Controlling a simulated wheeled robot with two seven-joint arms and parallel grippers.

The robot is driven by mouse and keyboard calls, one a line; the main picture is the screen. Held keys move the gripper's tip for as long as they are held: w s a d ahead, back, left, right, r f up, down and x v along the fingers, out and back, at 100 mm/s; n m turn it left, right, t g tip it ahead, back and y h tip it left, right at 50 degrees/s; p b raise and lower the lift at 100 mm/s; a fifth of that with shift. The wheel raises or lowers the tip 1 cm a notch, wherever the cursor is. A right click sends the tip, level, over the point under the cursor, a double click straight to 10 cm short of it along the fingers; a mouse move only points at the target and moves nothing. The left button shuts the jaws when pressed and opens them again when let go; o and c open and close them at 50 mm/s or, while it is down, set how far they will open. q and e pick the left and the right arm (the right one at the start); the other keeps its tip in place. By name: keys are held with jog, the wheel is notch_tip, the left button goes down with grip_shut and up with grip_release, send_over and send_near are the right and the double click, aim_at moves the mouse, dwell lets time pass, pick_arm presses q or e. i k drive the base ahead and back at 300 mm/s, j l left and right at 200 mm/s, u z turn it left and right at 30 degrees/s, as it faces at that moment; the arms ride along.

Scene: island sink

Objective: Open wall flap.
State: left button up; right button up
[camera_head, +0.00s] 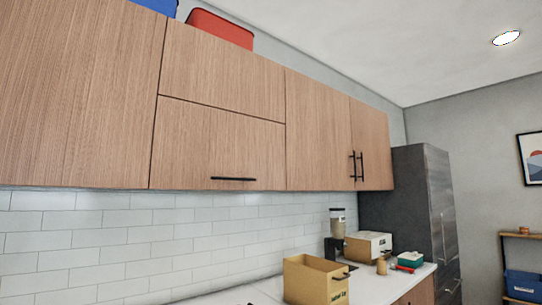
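The wall flap (215,146) is a wood-grain panel in the row of wall cabinets, left of the picture's middle. It looks shut, flush with the panels around it. Its black horizontal bar handle (233,179) sits near its lower edge. A second wood panel (222,72) lies directly above it, with a thin dark seam between them. Neither of my grippers shows in the head view.
Tall cabinet doors (330,132) with black vertical handles are to the right. Below, a worktop (375,286) carries a tan box (316,281), a coffee grinder (337,228) and a toaster (368,246). A dark fridge (405,205) stands beyond. The space before the flap looks clear.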

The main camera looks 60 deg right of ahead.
aim_at(195, 147)
jog(key=z, duration=1.45)
jog(key=l+u, duration=0.25)
jog(key=l, duration=1.5)
jog(key=i, duration=0.05)
